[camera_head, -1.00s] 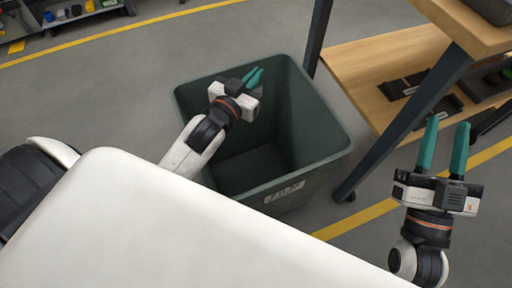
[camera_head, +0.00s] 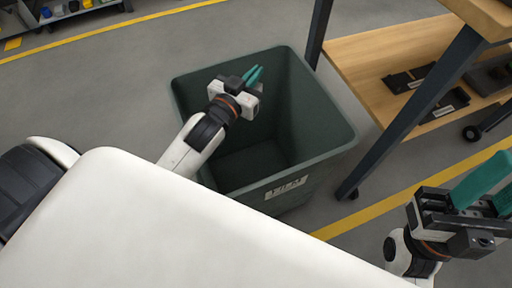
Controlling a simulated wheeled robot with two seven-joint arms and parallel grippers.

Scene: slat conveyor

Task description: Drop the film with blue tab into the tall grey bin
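My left gripper (camera_head: 253,75) has teal fingers and reaches over the far left part of a tall dark green bin (camera_head: 318,150). Its two fingers show close together, and I cannot tell whether they are shut or hold anything. The bin has a pale label on its near wall, and the part of its inside that shows looks empty. I see no film with a blue tab and no bin that looks plainly grey. My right gripper (camera_head: 494,193) is at the right edge, with its teal fingers apart and nothing visible between them.
A wooden bench with dark legs and a lower shelf (camera_head: 365,62) stands right of the bin, with dark items on the shelf. A wheel (camera_head: 471,133) shows beside it. A shelf with small coloured items is at the far top left. Open grey floor with yellow lines lies around.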

